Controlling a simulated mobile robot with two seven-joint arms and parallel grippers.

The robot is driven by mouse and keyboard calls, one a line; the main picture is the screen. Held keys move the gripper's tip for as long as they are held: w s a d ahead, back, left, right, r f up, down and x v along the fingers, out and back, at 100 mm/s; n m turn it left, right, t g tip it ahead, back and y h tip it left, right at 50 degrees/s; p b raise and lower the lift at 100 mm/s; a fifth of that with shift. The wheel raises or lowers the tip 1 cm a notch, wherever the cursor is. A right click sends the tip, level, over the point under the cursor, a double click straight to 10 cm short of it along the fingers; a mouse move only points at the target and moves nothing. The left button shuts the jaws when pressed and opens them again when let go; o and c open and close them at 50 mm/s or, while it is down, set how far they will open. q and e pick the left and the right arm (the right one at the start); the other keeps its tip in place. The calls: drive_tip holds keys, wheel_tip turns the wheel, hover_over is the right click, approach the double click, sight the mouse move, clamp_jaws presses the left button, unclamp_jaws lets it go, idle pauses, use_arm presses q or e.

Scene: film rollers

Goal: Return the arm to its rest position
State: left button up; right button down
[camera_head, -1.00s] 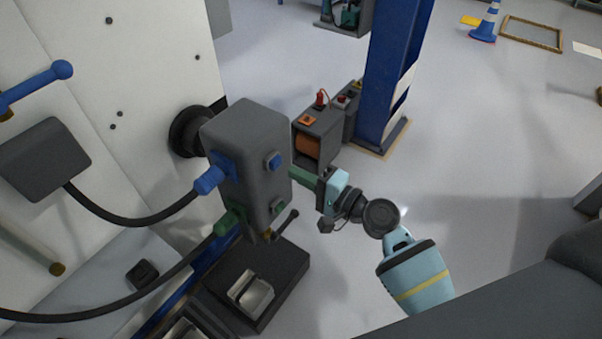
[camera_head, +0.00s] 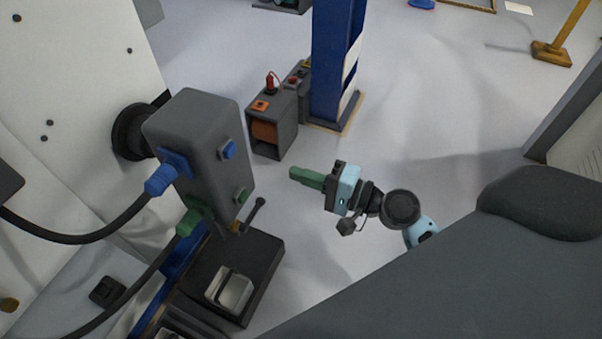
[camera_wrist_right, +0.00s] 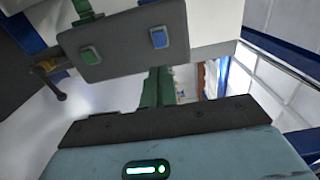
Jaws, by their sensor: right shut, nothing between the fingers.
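My right gripper (camera_head: 306,178) is in the middle of the head view, its green fingers shut together with nothing between them. Its light-blue wrist and dark joints lead down to the right. The fingers point left at the grey dispenser box (camera_head: 198,150) and are apart from it by a clear gap. In the right wrist view the green fingers (camera_wrist_right: 157,88) stand in front of the same grey box (camera_wrist_right: 122,42), which carries a blue button (camera_wrist_right: 159,38) and a green button (camera_wrist_right: 91,55). My left gripper is not in view.
Blue and green connectors with black hoses join the box. Behind stand a blue pillar (camera_head: 335,60) and grey units with an orange roll (camera_head: 265,130). The floor around my right gripper is clear.

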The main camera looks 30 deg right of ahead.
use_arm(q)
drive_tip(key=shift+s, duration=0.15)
